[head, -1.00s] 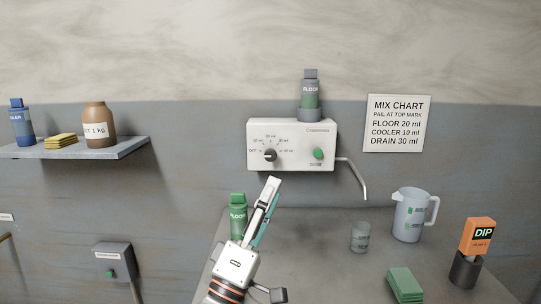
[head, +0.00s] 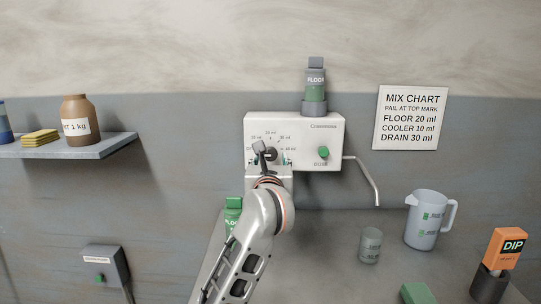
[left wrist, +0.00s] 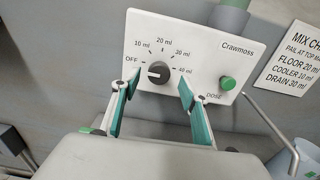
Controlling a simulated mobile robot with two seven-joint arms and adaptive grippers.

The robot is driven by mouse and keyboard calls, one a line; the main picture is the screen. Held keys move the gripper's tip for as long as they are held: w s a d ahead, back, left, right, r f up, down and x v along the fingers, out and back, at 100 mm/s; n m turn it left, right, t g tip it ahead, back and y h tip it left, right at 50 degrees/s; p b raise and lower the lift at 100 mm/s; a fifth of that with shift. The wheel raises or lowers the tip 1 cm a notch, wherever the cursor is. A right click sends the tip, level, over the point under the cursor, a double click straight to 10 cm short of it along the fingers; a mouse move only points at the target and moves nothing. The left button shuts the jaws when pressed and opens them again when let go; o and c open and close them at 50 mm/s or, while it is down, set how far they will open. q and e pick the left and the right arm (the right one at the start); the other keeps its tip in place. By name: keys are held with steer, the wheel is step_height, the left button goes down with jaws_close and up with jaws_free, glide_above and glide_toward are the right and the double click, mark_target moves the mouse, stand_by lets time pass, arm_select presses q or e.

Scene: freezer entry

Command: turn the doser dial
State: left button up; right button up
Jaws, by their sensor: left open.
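The doser (head: 318,130) is a white wall box marked Crawmoss. Its dark round dial (left wrist: 158,72) has labels from OFF to 40 ml, and its pale pointer mark faces left, towards OFF. The dial is partly hidden behind my gripper in the head view. My left gripper (head: 270,161) is in front of the doser, at the dial. In the left wrist view the left gripper (left wrist: 157,90) is open, its teal-padded fingers on either side of the dial with gaps at both sides. I cannot tell how deep the fingertips reach. My right gripper is out of view.
A FLOOR bottle (head: 315,82) stands on top. The mix chart (head: 411,118) hangs to the right. A beaker (head: 370,246) and jug (head: 430,220) stand on the counter.

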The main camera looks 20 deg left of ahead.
mark_target(270, 154)
arm_select(q)
steer(key=x, duration=0.1)
steer(key=b+x, duration=0.1)
steer(key=x, duration=0.2)
steer(key=shift+w+f, duration=0.1)
steer(key=shift+f, duration=0.15)
steer(key=shift+w+a+r+b, duration=0.1)
steer(key=shift+w+a+b, duration=0.1)
steer(key=shift+w+b, duration=0.3)
steer(key=shift+w+r, duration=0.1)
steer(key=shift+w, duration=0.05)
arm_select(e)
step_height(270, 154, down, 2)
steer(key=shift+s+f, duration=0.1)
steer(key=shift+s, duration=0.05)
arm_select(q)
steer(key=c, duration=1.1)
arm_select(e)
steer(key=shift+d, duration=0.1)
